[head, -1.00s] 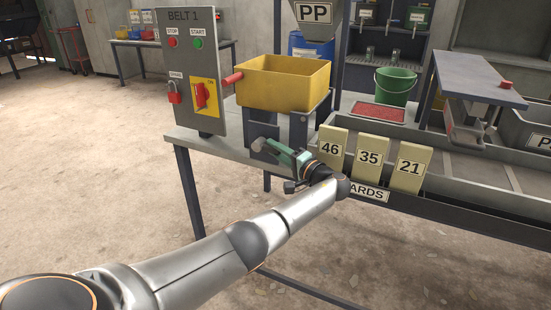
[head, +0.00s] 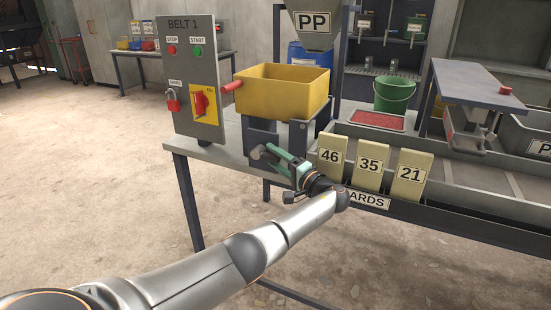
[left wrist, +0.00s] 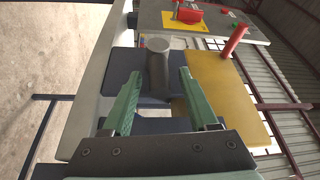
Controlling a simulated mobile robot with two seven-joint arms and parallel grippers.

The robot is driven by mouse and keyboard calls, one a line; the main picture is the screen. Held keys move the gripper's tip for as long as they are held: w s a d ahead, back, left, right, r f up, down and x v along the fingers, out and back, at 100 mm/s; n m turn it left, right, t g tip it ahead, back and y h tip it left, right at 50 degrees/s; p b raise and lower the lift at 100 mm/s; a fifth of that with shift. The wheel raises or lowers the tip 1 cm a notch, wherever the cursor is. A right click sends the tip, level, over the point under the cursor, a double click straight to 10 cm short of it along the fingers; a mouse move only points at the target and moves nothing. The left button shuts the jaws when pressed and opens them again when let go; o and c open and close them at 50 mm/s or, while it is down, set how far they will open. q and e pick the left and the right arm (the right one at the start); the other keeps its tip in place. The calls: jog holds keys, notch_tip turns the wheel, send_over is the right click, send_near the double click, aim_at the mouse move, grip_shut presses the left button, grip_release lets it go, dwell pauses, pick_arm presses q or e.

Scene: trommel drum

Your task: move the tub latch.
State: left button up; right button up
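The yellow tub (head: 283,92) sits on a dark stand at the bench end, with a red handle at its left side. The tub latch looks to be the grey round-ended lever (head: 257,151) below the tub, at the front of the stand. My left gripper (head: 276,157) reaches up to it from below right. In the left wrist view, its green fingers (left wrist: 160,74) stand apart, with the grey lever (left wrist: 158,64) between them. Gaps show on both sides of the lever. The lever's base is partly hidden. My right gripper is not in view.
The BELT 1 panel (head: 190,85) with a red switch and a padlock stands left of the tub. Number cards (head: 369,168) stand close to the right of my left gripper. A green bucket (head: 394,92) is farther back. The floor at left is clear.

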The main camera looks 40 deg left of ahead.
pick_arm(q)
jog(key=s+d+f, duration=0.1)
jog(key=s+d, duration=0.1)
jog(key=d, duration=1)
jog(key=shift+d, duration=0.15)
jog(key=shift+f, duration=0.1)
dwell(0.3)
